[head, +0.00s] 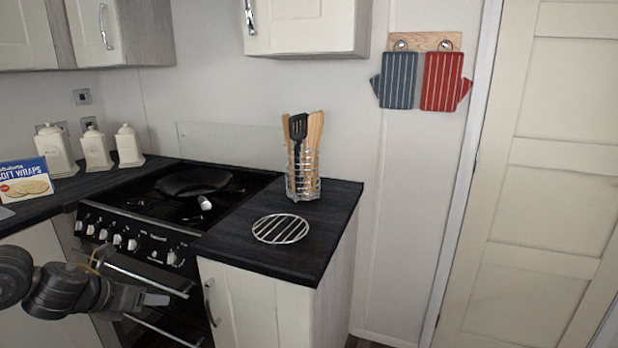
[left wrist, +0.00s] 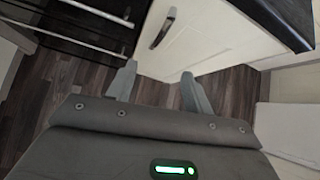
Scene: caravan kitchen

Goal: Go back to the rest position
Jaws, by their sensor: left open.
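My left gripper (head: 152,299) comes in from the left in the head view, low in front of the black oven and below the worktop. In the left wrist view my left gripper (left wrist: 160,88) has its two grey fingers spread apart with nothing between them. Beneath them lie the dark wood floor (left wrist: 235,88) and the foot of a cream cupboard (left wrist: 178,40). My right gripper is in neither view.
The black cooker (head: 130,225) carries a dark pan (head: 194,181). The worktop (head: 335,205) to its right holds a round metal trivet (head: 280,229) and a wire utensil holder (head: 302,185). Canisters (head: 97,150) and a wraps box (head: 25,182) stand at left. A door (head: 545,190) is at right.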

